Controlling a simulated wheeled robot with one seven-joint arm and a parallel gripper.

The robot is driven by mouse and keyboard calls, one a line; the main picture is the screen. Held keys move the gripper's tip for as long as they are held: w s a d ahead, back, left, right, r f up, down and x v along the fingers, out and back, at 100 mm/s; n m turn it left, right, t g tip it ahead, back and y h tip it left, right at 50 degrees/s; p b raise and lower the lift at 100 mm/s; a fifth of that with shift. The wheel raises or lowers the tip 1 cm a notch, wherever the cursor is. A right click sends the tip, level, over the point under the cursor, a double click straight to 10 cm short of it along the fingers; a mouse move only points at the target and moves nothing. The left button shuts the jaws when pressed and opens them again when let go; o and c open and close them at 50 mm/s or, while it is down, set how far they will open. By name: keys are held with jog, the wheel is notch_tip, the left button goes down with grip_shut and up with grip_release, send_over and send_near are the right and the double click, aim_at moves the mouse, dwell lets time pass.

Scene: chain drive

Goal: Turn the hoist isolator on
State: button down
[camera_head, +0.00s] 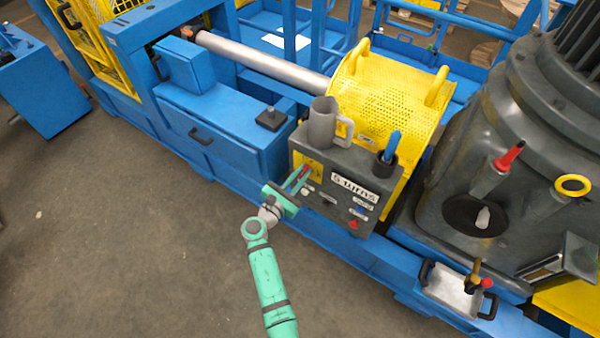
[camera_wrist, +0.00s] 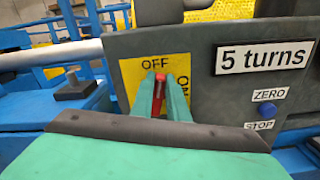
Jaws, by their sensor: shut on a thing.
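The hoist isolator is a red handle (camera_wrist: 159,88) on a yellow plate (camera_wrist: 130,72) with OFF at the top and ON at the right. The plate is on the left of a dark grey control box (camera_head: 330,207), and it also shows in the head view (camera_head: 298,159). My gripper (camera_wrist: 160,84) is shut on the red handle, with one green finger on each side. The handle looks upright, under the OFF mark. In the head view, my gripper (camera_head: 304,171) reaches the box face from the front left.
The box also carries a "5 turns" label (camera_wrist: 265,57), a blue ZERO button (camera_wrist: 266,110) and a red button (camera_head: 353,225). The floor at the front left is clear.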

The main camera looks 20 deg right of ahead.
aim_at(314, 171)
jog(key=m, duration=0.3)
jog(key=shift+s+d+f+m, duration=0.1)
jog(key=shift+s+d+m, duration=0.2)
jog(key=shift+d+m, duration=0.1)
jog(key=m, duration=0.3)
jog(key=shift+s+d+f+m, duration=0.15)
jog(key=shift+s+f+m, duration=0.1)
jog(key=shift+f+m, duration=0.05)
jog(key=m, duration=0.3)
jog(key=shift+s+d+f+m, duration=0.1)
jog(key=shift+s+f+m, duration=0.1)
jog(key=shift+f+m, duration=0.15)
jog(key=shift+d+f+m, duration=0.1)
jog(key=shift+f+m, duration=0.15)
jog(key=shift+m, duration=0.8)
jog(key=shift+f+m, duration=0.25)
jog(key=shift+m, duration=0.75)
jog(key=c, duration=1.7)
grip_release()
jog(key=shift+s, duration=0.1)
